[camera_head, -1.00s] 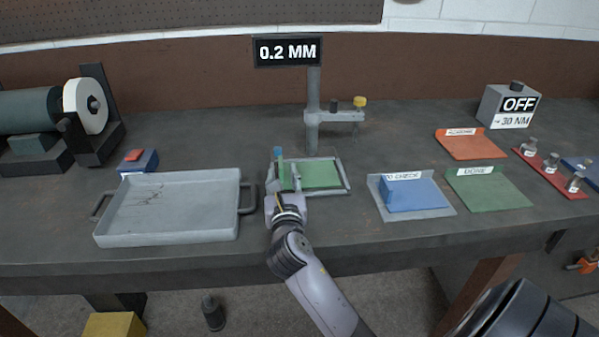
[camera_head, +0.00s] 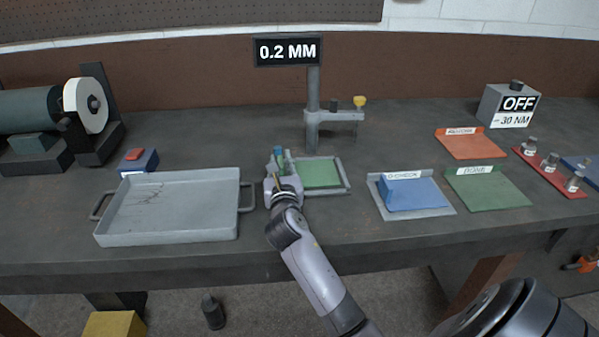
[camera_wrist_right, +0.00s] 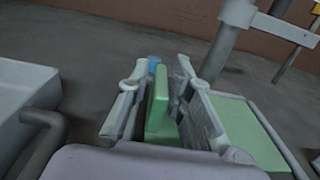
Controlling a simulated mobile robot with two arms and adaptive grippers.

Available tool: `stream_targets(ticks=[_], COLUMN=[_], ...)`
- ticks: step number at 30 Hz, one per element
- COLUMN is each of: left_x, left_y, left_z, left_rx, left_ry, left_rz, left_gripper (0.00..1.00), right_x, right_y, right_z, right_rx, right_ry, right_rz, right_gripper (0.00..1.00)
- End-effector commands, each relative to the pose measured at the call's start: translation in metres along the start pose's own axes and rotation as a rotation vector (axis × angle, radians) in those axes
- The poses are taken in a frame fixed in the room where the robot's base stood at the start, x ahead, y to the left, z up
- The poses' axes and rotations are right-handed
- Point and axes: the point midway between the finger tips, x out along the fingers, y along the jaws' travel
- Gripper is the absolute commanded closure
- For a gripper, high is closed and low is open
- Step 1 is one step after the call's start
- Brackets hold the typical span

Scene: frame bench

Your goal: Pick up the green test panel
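The green test panel (camera_head: 318,174) lies flat in a grey frame (camera_head: 346,182) at the middle of the bench. It also shows in the right wrist view (camera_wrist_right: 243,130). An upright green piece (camera_wrist_right: 158,110) stands at the panel's left side; I cannot tell whether it is part of the panel. My right gripper (camera_head: 281,160) is over the frame's left end. My left gripper is not in view.
A grey tray (camera_head: 170,232) stands close left of my right gripper. A post with an arm (camera_head: 313,125) rises behind the frame. A blue pad (camera_head: 425,195), a green mat (camera_head: 505,192) and an orange mat (camera_head: 475,148) lie to the right. A small blue thing (camera_wrist_right: 154,63) is beyond the fingers.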

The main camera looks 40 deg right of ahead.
Motion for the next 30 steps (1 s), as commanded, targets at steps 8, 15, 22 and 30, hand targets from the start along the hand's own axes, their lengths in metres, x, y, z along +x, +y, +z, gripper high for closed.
stream_targets(ticks=[8, 15, 22, 30], left_x=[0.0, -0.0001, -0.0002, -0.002], left_y=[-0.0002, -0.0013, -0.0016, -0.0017], left_z=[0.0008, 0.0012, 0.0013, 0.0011], left_rx=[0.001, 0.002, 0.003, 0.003], left_ry=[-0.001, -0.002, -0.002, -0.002], left_rz=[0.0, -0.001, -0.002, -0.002], left_gripper=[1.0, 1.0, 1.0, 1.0], right_x=[-0.0002, -0.0002, -0.0002, 0.0], right_y=[0.0, 0.0, 0.0001, 0.0], right_z=[0.0, 0.0, 0.0012, 0.0067], right_rx=[0.0, 0.0, 0.0, 0.0], right_ry=[0.0, 0.0, -0.002, -0.004], right_rz=[0.0, 0.0, 0.0, 0.0], right_gripper=[1.0, 1.0, 1.0, 1.0])
